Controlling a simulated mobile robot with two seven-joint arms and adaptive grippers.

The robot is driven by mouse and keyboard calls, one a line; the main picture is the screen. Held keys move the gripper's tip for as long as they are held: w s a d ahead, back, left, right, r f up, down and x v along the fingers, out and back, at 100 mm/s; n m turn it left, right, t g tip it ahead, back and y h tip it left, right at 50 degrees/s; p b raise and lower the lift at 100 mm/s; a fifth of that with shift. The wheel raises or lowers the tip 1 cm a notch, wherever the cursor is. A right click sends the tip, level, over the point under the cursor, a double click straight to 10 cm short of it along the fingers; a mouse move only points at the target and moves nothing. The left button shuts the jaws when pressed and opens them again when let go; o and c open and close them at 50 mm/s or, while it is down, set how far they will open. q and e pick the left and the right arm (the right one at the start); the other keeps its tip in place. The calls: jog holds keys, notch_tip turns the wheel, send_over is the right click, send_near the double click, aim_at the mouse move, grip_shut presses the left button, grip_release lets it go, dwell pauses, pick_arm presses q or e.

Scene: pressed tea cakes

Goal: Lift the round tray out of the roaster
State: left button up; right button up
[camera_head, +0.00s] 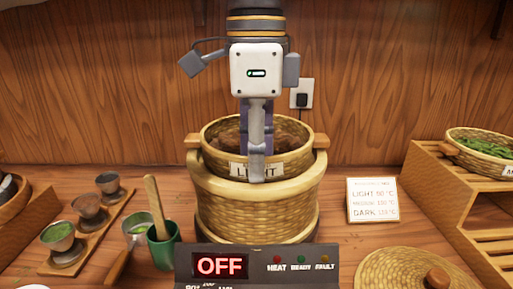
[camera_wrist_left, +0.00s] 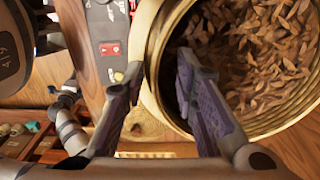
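The round woven tray (camera_head: 220,160) sits in the mouth of the woven roaster (camera_head: 225,210), its upper wall showing above the roaster's rim. It has a LIGHT label in front and wooden handles at left and right. Brown leaves (camera_wrist_left: 265,60) lie inside it, and its pale rim (camera_wrist_left: 153,50) shows in the left wrist view. My left gripper (camera_head: 258,165) points down at the tray's front, partly covering the label. In the left wrist view my left gripper (camera_wrist_left: 155,90) has its fingers apart, one outside the rim and one over the leaves.
A control panel (camera_head: 255,266) reading OFF stands before the roaster. A green cup (camera_head: 164,250) with a wooden handle stands left, beside several small cups. A sign card (camera_head: 372,200), a woven lid (camera_head: 395,272) and a rack (camera_head: 450,190) with a green-leaf tray are right.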

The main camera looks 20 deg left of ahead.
pick_arm(q)
grip_shut()
